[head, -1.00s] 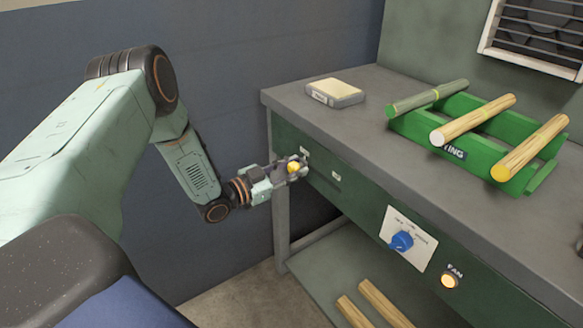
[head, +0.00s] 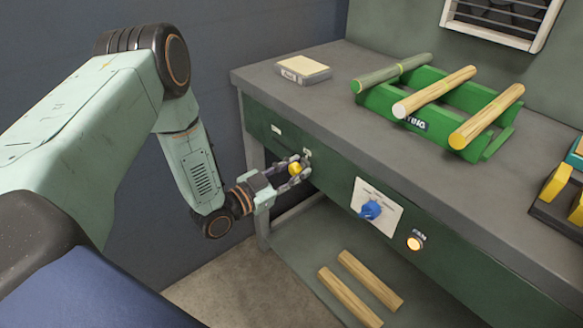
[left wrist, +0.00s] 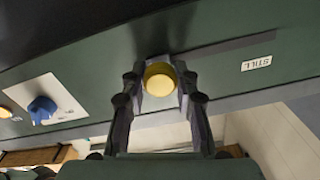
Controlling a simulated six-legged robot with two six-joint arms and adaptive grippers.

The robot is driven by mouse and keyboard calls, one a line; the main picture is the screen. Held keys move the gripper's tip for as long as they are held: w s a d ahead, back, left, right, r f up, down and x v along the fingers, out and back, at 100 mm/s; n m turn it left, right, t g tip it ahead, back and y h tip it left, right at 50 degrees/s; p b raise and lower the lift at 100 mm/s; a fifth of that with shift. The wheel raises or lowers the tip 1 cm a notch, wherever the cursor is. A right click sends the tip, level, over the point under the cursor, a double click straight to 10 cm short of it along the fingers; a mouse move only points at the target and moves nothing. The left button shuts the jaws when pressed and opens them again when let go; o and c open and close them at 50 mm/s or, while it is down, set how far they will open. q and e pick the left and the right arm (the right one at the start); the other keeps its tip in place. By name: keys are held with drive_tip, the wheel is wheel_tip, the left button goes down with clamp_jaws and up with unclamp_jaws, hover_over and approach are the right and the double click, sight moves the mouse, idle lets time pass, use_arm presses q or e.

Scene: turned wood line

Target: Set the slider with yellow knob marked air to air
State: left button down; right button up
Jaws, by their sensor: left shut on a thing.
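The slider's yellow knob (head: 294,169) sits on the green front panel of the bench, below the left part of the worktop. My left gripper (head: 298,172) is shut on it. In the left wrist view the knob (left wrist: 159,79) is between the two fingers (left wrist: 160,92). The dark slot (left wrist: 235,48) runs off to the right of the knob there, beside a white label reading STILL (left wrist: 256,64). In the head view one small label (head: 276,129) is left of the knob and another (head: 307,153) is right beside the gripper; both are too small to read. My right gripper is not in view.
A blue dial (head: 371,209) on a white plate and a lit FAN button (head: 414,243) are farther right on the panel. A green rack (head: 430,115) with wooden rods and a pale block (head: 303,69) stand on the worktop (head: 345,115). Two rods (head: 350,290) lie on the lower shelf.

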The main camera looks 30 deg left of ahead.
use_arm(q)
drive_tip(key=c, duration=1)
unclamp_jaws()
drive_tip(key=shift+d, duration=0.3)
drive_tip(key=shift+a, duration=0.1)
drive_tip(key=shift+s+a, duration=0.25)
drive_tip(key=shift+s, duration=0.2)
drive_tip(key=v, duration=1.1)
drive_tip(key=shift+d, duration=0.1)
drive_tip(key=shift+f, duration=0.1)
